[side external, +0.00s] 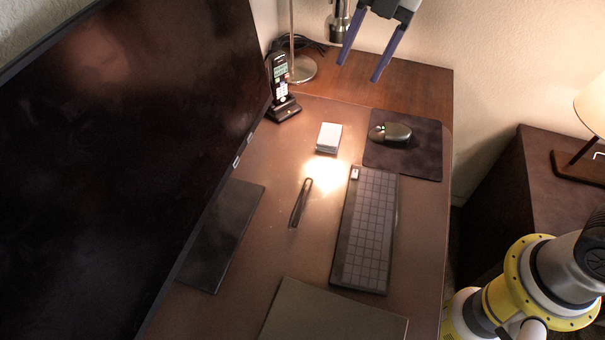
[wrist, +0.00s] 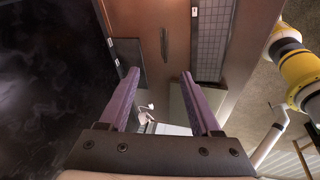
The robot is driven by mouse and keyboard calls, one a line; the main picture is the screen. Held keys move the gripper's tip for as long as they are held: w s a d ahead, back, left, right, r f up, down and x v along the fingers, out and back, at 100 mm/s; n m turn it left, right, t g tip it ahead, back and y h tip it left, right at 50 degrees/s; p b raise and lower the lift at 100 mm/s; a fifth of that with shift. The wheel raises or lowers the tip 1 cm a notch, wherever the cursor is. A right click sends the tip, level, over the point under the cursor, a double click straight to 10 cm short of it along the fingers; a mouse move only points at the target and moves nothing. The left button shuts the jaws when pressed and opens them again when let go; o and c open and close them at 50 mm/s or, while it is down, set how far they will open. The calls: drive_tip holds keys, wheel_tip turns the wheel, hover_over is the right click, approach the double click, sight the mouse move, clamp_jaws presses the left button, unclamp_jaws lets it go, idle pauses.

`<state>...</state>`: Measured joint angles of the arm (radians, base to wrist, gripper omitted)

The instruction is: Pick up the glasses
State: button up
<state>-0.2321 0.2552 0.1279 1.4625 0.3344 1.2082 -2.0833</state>
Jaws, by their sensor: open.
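A slim dark folded object (side external: 300,203), which looks like the glasses, lies on the brown blotter between the black plate under the monitor and the keyboard. In the wrist view it seems to be the small dark strip (wrist: 164,44), seen beyond my fingertips; its detail is too small to tell. My gripper (side external: 358,71) is at the top of the side view, above the far end of the desk and well apart from the glasses. Its two purple fingers (wrist: 159,73) are spread with nothing between them.
A keyboard (side external: 366,235) lies right of the glasses. A small white box (side external: 329,138), a mouse (side external: 392,132) on its dark pad (side external: 425,160), and a cordless phone (side external: 281,85) lie farther back. A large monitor (side external: 110,150) fills the left. A dark flat pad (side external: 325,315) lies in front.

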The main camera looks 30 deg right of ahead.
drive_tip(key=w+a+f+n+g, duration=0.1)
drive_tip(key=w+a+f, duration=0.15)
drive_tip(key=f, duration=0.25)
drive_tip(key=w+a+f+g, duration=0.1)
drive_tip(key=a+f, duration=0.3)
drive_tip(key=f, duration=0.2)
drive_tip(key=g, duration=0.2)
approach(301, 201)
drive_tip(key=shift+s+a+f+n+h, duration=0.15)
drive_tip(key=shift+a+f+n, duration=0.1)
drive_tip(key=shift+f, duration=0.3)
drive_tip(key=shift+s+a+f+n+h, duration=0.1)
drive_tip(key=shift+a+f+n+h, duration=0.1)
drive_tip(key=shift+f, duration=0.4)
drive_tip(key=shift+x, duration=3)
drive_tip(key=shift+a+r, duration=0.1)
drive_tip(key=shift+a, duration=0.05)
clamp_jaws()
